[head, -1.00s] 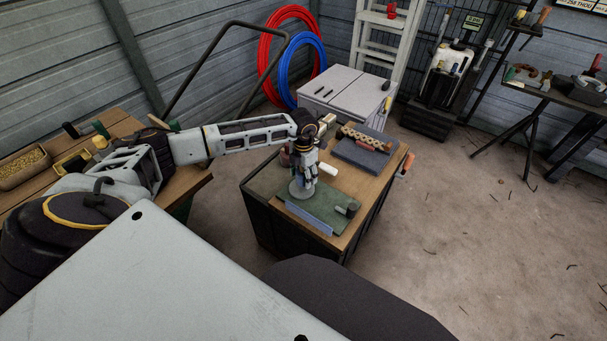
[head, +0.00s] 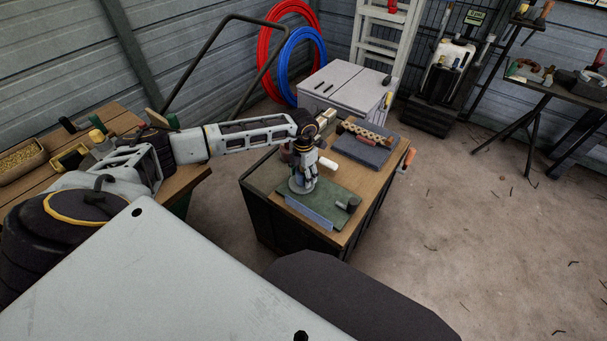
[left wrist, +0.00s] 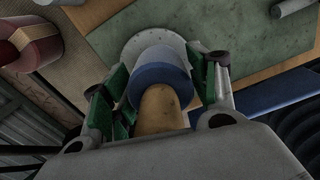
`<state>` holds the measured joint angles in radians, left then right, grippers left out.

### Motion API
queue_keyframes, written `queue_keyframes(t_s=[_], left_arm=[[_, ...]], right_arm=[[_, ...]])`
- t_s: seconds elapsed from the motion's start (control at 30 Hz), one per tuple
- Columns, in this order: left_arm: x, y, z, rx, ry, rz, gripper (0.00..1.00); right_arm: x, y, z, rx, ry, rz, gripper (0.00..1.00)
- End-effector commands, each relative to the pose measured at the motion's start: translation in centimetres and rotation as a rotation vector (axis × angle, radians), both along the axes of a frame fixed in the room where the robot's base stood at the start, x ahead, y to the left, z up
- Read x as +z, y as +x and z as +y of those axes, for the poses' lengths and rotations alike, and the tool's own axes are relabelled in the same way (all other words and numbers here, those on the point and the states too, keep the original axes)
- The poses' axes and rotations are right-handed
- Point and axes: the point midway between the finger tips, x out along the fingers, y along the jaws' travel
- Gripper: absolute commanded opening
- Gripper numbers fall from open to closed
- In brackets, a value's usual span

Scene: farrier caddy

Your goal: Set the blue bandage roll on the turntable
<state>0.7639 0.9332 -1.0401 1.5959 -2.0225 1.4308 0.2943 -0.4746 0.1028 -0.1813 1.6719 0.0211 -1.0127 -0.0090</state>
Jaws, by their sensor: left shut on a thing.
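My left gripper (head: 303,180) points down over the turntable, a pale grey disc (head: 293,188) on the green mat (head: 325,203). In the left wrist view, the gripper's green-padded fingers (left wrist: 160,92) are shut on the blue bandage roll (left wrist: 160,75). A tan cylindrical part (left wrist: 160,112) shows at the roll's near side. The turntable (left wrist: 143,39) shows directly beyond the roll, its rim marked with small dots. I cannot tell whether the roll touches the disc. In the head view the fingers mostly hide the roll. My right gripper is not in view.
A red-and-cream roll (left wrist: 38,42) stands left of the mat. A white roll (head: 329,165) and a dark grey tray (head: 362,153) are further back on the cart.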

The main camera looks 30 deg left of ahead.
Motion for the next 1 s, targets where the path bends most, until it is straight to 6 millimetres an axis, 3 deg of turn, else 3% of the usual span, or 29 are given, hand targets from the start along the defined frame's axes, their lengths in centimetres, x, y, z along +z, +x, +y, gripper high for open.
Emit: queue_keyframes(t_s=[1.0], left_arm=[[-0.58,0.03,-0.01,0.0,0.0,-0.001,0.07]], right_arm=[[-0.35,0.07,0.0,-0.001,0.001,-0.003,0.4]])
